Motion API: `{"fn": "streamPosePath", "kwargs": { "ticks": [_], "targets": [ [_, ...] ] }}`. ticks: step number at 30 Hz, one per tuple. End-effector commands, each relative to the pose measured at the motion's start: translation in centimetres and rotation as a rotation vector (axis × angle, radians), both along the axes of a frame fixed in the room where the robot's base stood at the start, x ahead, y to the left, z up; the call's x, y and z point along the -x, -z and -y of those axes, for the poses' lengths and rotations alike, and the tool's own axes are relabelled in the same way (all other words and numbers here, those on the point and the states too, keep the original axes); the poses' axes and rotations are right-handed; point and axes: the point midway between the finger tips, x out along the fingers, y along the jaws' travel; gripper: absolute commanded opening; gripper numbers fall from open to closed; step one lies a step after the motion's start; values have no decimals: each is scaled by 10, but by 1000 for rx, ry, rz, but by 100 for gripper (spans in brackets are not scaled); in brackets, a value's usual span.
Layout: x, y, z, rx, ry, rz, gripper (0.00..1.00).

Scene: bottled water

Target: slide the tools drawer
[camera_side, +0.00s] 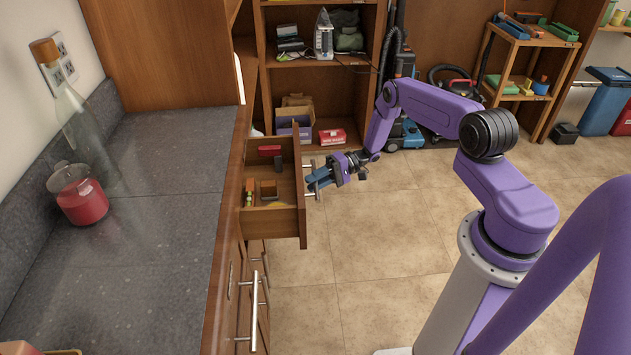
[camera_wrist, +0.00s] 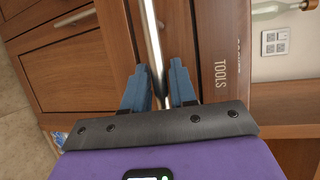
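The tools drawer (camera_side: 272,222) stands pulled out from the wooden counter in the side view. Its front, with the word TOOLS on it (camera_wrist: 222,75), is at the right in the wrist view. Its metal bar handle (camera_wrist: 151,35) runs between my blue fingertips in the wrist view. Part of the handle is hidden by the fingers.
A glass bottle (camera_side: 88,135) and red jar (camera_side: 80,198) stand on the grey countertop (camera_side: 150,280). The tiled floor right of the drawer is clear.

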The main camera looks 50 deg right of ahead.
Motion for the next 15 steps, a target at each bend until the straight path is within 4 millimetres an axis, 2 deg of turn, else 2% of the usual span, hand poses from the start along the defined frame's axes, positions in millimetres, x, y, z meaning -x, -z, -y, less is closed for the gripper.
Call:
{"fn": "streamPosePath", "kwargs": {
  "ticks": [6, 7, 9, 15],
  "targets": [
    [0, 0, -1, 0, 0, 0, 26],
    [0, 0, -1, 0, 0, -1, 23],
    [0, 0, -1, 0, 0, -1, 0],
    [1, 0, 1, 0, 1, -1, 0]
  ]
}}
